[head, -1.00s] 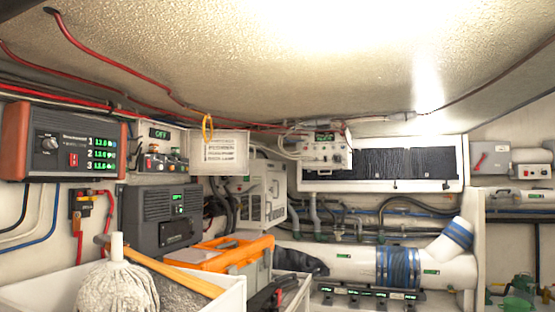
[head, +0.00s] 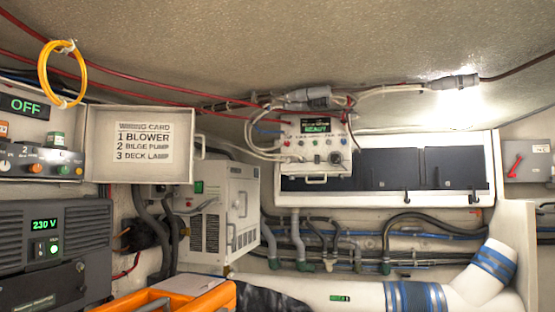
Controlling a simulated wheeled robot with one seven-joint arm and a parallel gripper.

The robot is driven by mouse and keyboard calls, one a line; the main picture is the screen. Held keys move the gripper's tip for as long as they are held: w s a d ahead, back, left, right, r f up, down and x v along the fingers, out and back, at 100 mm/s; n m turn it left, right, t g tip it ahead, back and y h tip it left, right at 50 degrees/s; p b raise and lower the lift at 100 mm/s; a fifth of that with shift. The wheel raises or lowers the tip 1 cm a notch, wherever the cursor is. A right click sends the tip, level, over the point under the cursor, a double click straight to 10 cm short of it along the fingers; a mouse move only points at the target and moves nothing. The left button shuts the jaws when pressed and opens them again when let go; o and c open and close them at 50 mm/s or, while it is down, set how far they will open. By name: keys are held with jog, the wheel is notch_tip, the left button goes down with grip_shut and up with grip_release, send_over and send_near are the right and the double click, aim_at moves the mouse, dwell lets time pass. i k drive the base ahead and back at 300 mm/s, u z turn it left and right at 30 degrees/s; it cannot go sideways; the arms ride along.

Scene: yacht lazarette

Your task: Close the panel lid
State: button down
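The panel lid (head: 105,147) is a pale flat door in the left of the head view. It stands open, with its inner face showing a wiring card (head: 146,146) that lists blower, bilge pump and deck lamp. A small handle (head: 199,146) shows at its right edge. Left of it is the switch panel (head: 40,148), with a green OFF display (head: 24,106) and several coloured knobs and switches, cut off by the picture's left edge. My gripper is not in view.
A yellow cable loop (head: 46,72) hangs above the panel. A dark 230 V unit (head: 75,240) sits below, and an orange toolbox (head: 190,300) is at the bottom. Red cables cross overhead.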

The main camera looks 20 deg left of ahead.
aim_at(131, 144)
jog(key=u, duration=0.25)
jog(key=i, duration=1.55)
jog(key=u, duration=0.65)
jog(key=i, duration=0.3)
jog(key=u, duration=0.15)
